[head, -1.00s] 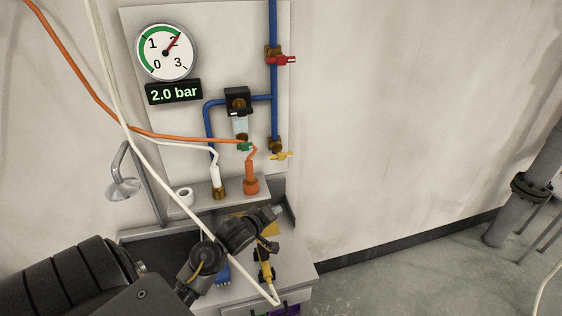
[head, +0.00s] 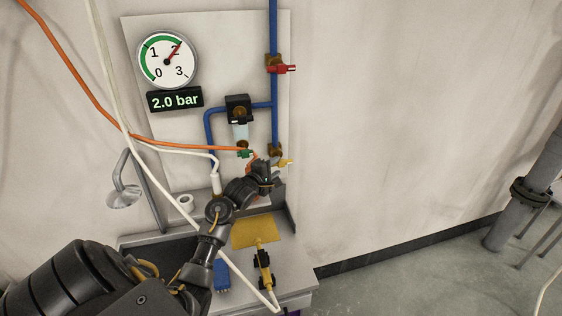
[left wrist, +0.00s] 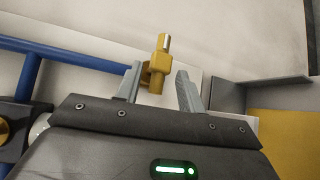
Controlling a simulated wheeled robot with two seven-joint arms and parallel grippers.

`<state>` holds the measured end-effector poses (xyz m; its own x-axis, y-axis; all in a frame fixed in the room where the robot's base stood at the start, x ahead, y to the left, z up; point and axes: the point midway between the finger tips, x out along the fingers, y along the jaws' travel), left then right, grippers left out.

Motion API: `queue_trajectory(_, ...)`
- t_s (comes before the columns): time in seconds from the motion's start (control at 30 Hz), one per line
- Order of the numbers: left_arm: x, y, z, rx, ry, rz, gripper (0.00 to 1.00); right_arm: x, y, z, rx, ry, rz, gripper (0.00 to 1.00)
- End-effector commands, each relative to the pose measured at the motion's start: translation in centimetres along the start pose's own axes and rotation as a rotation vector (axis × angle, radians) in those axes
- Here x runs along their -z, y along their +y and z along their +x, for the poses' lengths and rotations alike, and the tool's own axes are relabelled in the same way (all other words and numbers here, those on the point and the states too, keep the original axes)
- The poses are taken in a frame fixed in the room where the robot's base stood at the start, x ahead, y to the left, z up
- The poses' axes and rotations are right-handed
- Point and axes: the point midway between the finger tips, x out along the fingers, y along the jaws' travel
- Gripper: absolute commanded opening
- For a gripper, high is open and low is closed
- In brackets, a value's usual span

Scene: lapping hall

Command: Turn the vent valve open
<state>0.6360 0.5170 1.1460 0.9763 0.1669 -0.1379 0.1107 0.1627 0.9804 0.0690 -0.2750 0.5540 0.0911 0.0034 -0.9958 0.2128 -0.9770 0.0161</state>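A small valve with a yellow handle (head: 285,163) sits at the lower end of the blue vertical pipe on the wall panel; no label shows on it. A valve with a red handle (head: 284,69) is higher on the same pipe. My left gripper (head: 271,172) is just below and beside the yellow handle. In the left wrist view my left gripper (left wrist: 160,84) is open, and the yellow handle (left wrist: 163,45) shows between and beyond its two fingers. I cannot tell whether they touch. My right gripper is in neither view.
A round gauge (head: 167,61) and a display (head: 175,99) reading 2.0 bar hang at upper left. Orange (head: 190,143) and white (head: 136,144) hoses cross near my arm. A bench (head: 290,272) below holds a yellow plate (head: 258,231) and tools.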

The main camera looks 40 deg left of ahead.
Motion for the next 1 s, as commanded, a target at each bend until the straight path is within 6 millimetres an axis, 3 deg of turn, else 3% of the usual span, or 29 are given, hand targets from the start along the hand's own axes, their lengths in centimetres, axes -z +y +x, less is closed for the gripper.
queue_trajectory(0.1, 0.0, 0.3, 2.1, 0.001, 0.000, 0.000, 0.39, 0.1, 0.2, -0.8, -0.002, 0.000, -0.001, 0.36)
queue_trajectory(0.3, 0.0, 0.1, 4.2, 0.000, 0.000, 0.002, 0.39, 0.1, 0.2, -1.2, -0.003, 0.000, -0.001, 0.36)
queue_trajectory(0.7, 0.0, 0.0, 4.8, 0.000, 0.000, 0.003, 0.39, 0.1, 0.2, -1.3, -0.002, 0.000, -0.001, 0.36)
queue_trajectory(1.0, 0.0, 0.0, 4.8, 0.000, 0.000, 0.003, 0.02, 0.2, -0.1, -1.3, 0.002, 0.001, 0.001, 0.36)
